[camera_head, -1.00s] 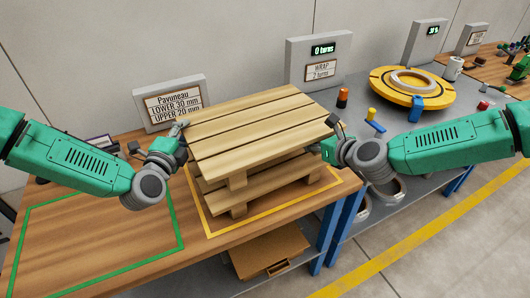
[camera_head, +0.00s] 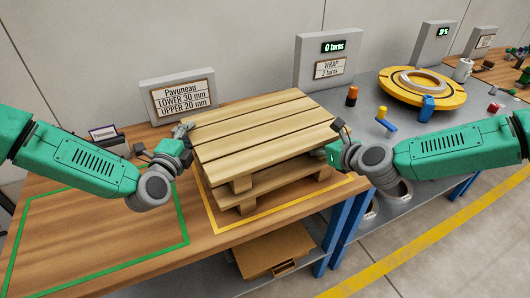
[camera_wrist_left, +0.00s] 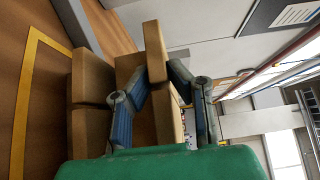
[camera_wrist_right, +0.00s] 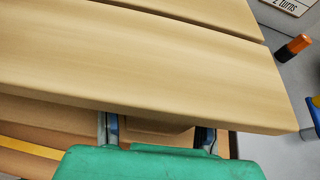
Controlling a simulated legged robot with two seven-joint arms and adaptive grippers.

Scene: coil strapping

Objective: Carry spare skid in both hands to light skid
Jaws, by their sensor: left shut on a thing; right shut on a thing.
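The upper wooden skid (camera_head: 262,130), with a slatted deck and blocks beneath, is held level between my grippers. Directly below it is a lower wooden skid (camera_head: 275,180), inside a yellow outline on the wooden table; whether the two touch I cannot tell. My left gripper (camera_head: 184,133) is shut on the upper skid's left end; in the left wrist view its fingers (camera_wrist_left: 160,100) straddle a wooden part. My right gripper (camera_head: 338,148) is shut on the right end; in the right wrist view the deck (camera_wrist_right: 150,60) covers much of its fingers.
A green outline (camera_head: 183,205) marks an empty table area at left. Behind the skids stand a Pavuneau sign (camera_head: 183,100) and a wrap sign (camera_head: 327,68) reading 0 turns. At right are a yellow turntable (camera_head: 422,92), an orange-black item (camera_head: 352,95) and a blue-yellow crank (camera_head: 384,118).

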